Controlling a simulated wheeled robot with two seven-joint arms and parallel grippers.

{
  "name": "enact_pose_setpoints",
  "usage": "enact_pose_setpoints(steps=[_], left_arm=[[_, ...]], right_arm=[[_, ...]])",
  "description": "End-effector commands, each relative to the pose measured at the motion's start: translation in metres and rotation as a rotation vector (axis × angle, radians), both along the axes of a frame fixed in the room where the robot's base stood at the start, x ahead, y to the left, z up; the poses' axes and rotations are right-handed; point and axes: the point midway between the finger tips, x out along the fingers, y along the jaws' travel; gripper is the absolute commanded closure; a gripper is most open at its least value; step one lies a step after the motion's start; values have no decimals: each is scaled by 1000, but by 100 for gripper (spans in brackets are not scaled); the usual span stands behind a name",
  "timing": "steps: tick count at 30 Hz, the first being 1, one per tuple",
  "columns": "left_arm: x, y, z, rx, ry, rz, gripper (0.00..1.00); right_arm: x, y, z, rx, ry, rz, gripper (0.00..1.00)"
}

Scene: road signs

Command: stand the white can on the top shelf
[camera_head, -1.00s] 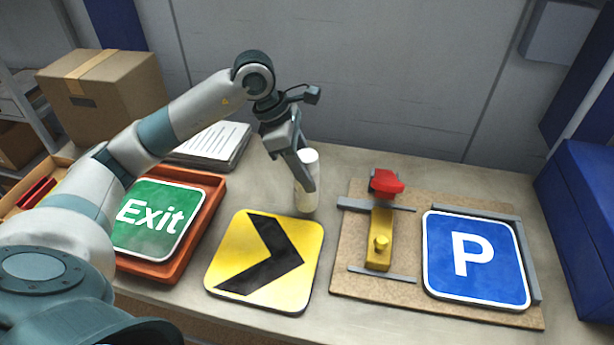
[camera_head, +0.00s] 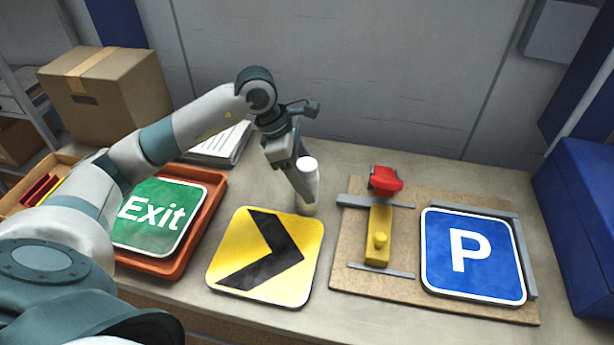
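The white can (camera_head: 311,183) stands upright on the workbench, behind the yellow arrow sign. My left gripper (camera_head: 305,196) reaches down at the can, with a finger against or just in front of its left side. The other finger is hidden, so I cannot tell whether the gripper is open or closed on the can. A grey metal rack (camera_head: 35,116) shows in part at the far left edge; its top is out of view. My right gripper is not in view.
On the bench lie a yellow arrow sign (camera_head: 232,254), an orange tray (camera_head: 205,220) with a green Exit sign (camera_head: 158,232), and a board (camera_head: 350,275) with a red-handled clamp (camera_head: 384,181) and a blue P sign (camera_head: 500,262). A cardboard box (camera_head: 125,95) stands back left.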

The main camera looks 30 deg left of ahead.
Motion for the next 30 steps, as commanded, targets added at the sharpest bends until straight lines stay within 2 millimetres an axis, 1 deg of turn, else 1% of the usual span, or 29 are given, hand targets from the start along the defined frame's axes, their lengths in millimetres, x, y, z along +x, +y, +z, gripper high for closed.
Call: enact_pose_setpoints(steps=[5, 10, 13, 17, 27, 30], left_arm=[[0, 0, 0, 0, 0, 0, 39], [0, 0, 5, 0, 0, 0, 39], [0, 4, 10, 0, -3, 0, 39], [-3, 10, 26, 0, -6, 0, 39], [-13, 31, 83, 0, -4, 2, 39], [-15, 36, 96, -1, -3, 1, 39]], right_arm=[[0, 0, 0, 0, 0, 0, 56], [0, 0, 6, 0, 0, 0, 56], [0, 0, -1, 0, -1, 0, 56], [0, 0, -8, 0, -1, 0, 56], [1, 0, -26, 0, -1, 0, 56], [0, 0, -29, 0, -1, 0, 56]])
